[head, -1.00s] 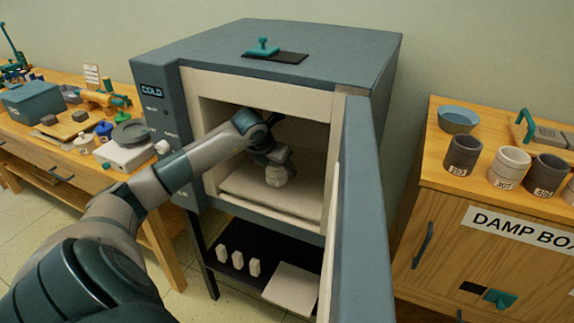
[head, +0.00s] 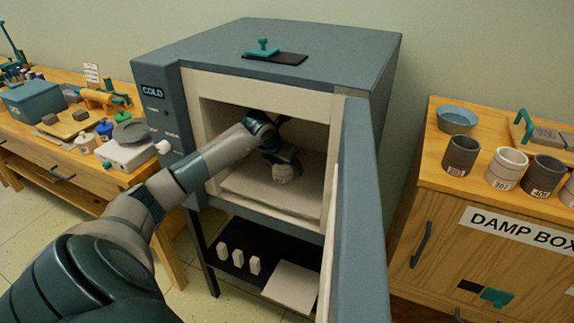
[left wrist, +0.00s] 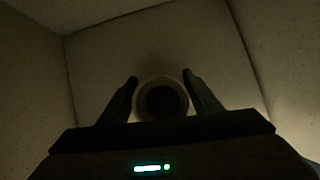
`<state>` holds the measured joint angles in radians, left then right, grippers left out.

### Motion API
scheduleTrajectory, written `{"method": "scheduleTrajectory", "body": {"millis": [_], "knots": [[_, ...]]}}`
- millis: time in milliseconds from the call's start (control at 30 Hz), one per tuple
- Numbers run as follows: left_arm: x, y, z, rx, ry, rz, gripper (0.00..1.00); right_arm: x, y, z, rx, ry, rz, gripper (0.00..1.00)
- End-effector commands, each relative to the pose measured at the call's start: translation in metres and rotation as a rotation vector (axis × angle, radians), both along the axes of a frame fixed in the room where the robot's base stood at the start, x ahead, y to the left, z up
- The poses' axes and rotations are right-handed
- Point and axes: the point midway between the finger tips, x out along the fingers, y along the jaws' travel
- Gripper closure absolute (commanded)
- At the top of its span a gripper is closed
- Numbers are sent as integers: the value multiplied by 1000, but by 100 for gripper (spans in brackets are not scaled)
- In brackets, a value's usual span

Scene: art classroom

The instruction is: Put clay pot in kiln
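The clay pot (head: 283,174) is small and pale and is inside the kiln (head: 222,187), whose door stands open to the right. My left arm reaches through the opening. My left gripper (head: 281,160) is around the pot, which looks slightly tilted in the head view. In the left wrist view the two fingers (left wrist: 160,80) lie against opposite sides of the pot (left wrist: 140,104), its round dark mouth facing the camera. Whether the pot touches the kiln floor (head: 250,195) is unclear. My right gripper is out of view.
The open kiln door (head: 357,210) stands close on the right. Several pots, including a dark one (head: 461,157), stand on the damp box cabinet (head: 450,190). A workbench (head: 60,150) with tools is at left.

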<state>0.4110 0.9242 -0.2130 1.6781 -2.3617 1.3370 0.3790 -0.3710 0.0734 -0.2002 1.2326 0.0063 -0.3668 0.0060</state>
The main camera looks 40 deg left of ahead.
Motion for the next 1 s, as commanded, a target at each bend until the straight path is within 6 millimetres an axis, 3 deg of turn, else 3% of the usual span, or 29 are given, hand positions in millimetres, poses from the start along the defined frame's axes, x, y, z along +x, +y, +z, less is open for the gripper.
{"method": "scheduleTrajectory", "body": {"millis": [467, 667, 1000], "knots": [[0, 0, 2, 0, 0, 0, 31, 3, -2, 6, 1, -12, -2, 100], [-7, -1, 11, 3, -1, -2, 31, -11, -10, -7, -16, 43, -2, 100], [-56, -8, 9, 5, 3, -3, 31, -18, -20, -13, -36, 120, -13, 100]]}}
